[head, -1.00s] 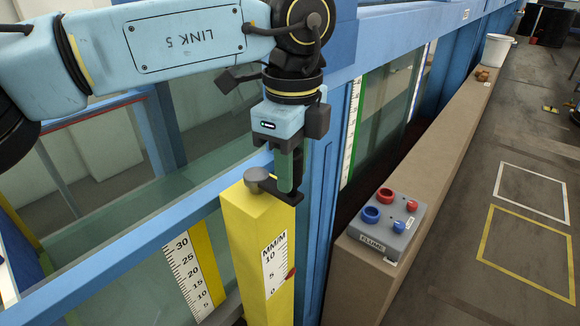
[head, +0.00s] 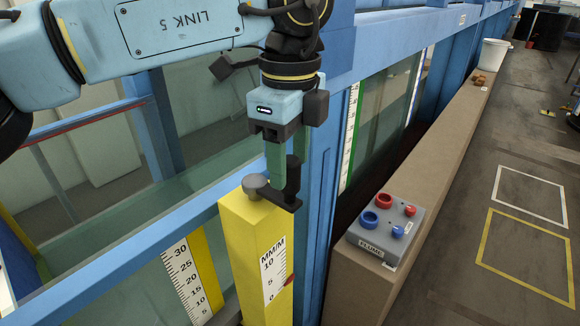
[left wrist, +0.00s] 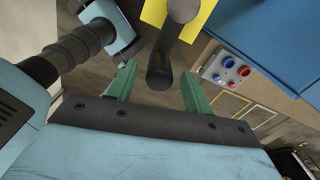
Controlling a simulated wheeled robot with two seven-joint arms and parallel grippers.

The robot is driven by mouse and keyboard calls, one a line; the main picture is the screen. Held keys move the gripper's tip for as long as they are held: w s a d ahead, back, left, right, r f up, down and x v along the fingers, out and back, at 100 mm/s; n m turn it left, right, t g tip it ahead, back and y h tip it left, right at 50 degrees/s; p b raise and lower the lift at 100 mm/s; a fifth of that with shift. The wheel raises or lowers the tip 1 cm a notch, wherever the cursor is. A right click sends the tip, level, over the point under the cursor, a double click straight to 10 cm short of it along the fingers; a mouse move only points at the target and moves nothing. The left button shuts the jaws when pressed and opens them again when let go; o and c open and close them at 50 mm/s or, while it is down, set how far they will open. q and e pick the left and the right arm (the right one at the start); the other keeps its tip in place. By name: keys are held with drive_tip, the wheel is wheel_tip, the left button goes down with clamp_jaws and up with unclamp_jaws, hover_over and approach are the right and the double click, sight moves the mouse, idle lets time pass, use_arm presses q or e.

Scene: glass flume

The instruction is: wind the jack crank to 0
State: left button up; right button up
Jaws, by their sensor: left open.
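The jack crank is a dark arm (head: 276,195) on top of a yellow post (head: 240,235), with a grey hub (head: 256,184) at its left end. Its upright dark handle (head: 293,176) rises from the right end. My left gripper (head: 288,172) points down at the handle with its green fingers apart. In the left wrist view the handle (left wrist: 160,70) stands between the two open fingers (left wrist: 159,80); I cannot tell whether either touches it. The MM/M scale (head: 274,270) on the post has a red pointer (head: 290,281) low down, seemingly a little above 0.
A blue upright (head: 319,220) stands close to the right of the post. A grey button box (head: 385,228) sits on the brown ledge (head: 360,275). A blue rail (head: 130,240) and the glass flume lie to the left. A white bucket (head: 492,52) is far back.

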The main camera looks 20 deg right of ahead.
use_arm(q)
wheel_tip(320, 180, up, 11)
drive_tip(key=p, duration=0.1)
use_arm(e)
drive_tip(key=shift+s+a+r, duration=0.2)
drive_tip(key=shift+a+r, duration=0.5)
drive_tip(key=shift+a, duration=0.2)
